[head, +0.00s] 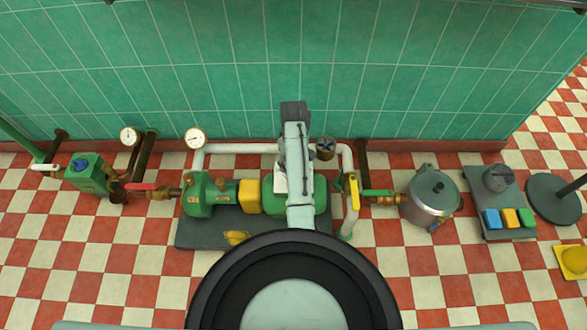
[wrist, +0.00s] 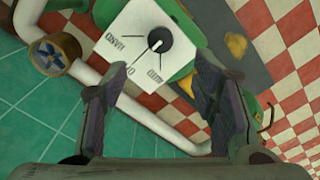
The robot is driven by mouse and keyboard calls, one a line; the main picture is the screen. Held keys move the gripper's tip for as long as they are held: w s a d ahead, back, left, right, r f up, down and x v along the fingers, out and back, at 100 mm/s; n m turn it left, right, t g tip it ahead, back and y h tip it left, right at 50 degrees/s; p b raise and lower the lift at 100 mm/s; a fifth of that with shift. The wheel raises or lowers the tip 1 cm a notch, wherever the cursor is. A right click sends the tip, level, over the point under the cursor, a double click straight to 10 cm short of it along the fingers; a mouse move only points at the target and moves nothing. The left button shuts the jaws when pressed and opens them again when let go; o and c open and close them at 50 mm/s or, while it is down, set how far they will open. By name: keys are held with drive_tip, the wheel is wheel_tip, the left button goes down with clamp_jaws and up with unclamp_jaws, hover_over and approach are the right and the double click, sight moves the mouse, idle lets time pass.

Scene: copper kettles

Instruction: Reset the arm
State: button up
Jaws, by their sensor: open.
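My gripper (wrist: 153,84) is open and empty in the wrist view, its two dark fingers spread wide. Beyond the fingers is a white switch plate (wrist: 126,48) with a black knob (wrist: 156,40) and the marks HAND, O and AUTO. The fingers are apart from the knob; its pointer setting is hard to read. In the head view my pale arm reaches over the green pump motor (head: 320,195) and hides part of it. The gripper itself cannot be made out there.
A yellow-handled valve (head: 353,191) and white pipe (head: 240,148) are close to my arm. Gauges (head: 195,138) stand left. A steel pot (head: 430,200) and a button box (head: 508,220) stand right. The green tiled wall (head: 420,80) is behind.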

drive_tip(key=shift+r, duration=0.35)
idle(0.3)
